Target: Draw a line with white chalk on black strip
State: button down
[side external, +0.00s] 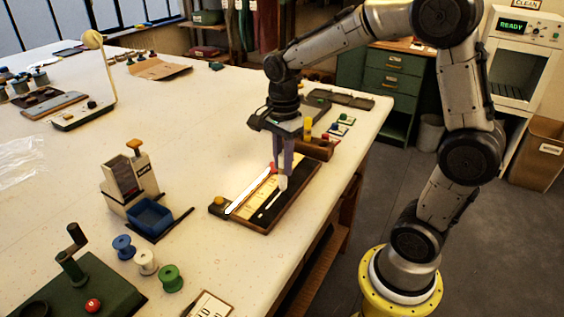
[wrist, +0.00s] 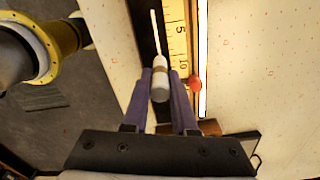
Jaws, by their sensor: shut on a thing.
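The white chalk (wrist: 160,84), a stub with a brownish band, is held between the two purple fingers of my gripper (wrist: 160,74). In the side view the chalk (side external: 283,184) points down over the black strip (side external: 285,207), under my gripper (side external: 282,170). A white line (wrist: 155,33) runs along the black strip (wrist: 147,46) from near the chalk's end; it also shows in the side view (side external: 268,200). I cannot tell for sure whether the tip touches the strip.
A yellow ruler (wrist: 177,40) lies beside the strip, with a red knob (wrist: 194,83) and a white bar (wrist: 203,50) along it. Several spools (side external: 146,261), a blue tray (side external: 150,217) and a green-based device (side external: 85,290) stand to the left. The table's edge is close on the right.

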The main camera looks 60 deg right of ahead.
jog(key=shift+d, duration=0.15)
jog(key=shift+w+d+r, duration=0.1)
jog(key=shift+d, duration=0.75)
jog(key=shift+d, duration=1)
jog(key=shift+d, duration=0.1)
dwell(0.3)
jog(key=shift+r, duration=2.9)
